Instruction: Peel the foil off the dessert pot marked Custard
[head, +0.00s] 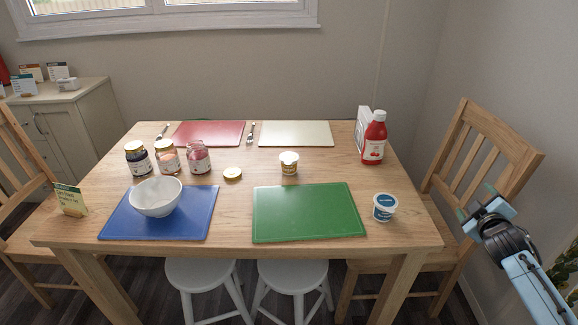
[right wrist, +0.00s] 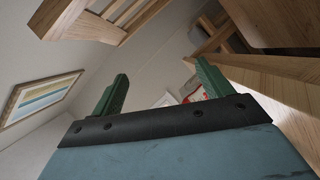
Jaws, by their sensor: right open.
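A small white pot with a yellow-brown label (head: 289,168) stands at the table's middle, behind the green mat. A larger white pot with a blue label (head: 384,212) stands at the right, beside the green mat. Both look covered on top. Their lettering is too small to read, so I cannot tell which says Custard. My right gripper (head: 476,203) is off the table's right side, by the right chair, well apart from both pots. Its green fingers stand apart and empty in the right wrist view (right wrist: 162,75). My left gripper is not in view.
A green mat (head: 308,212) and a blue mat (head: 120,225) with a white bowl (head: 157,198) lie in front. Several jars (head: 168,158) and a loose lid (head: 232,174) stand left. A red bottle (head: 375,138) stands back right. A wooden chair (head: 480,160) flanks the right side.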

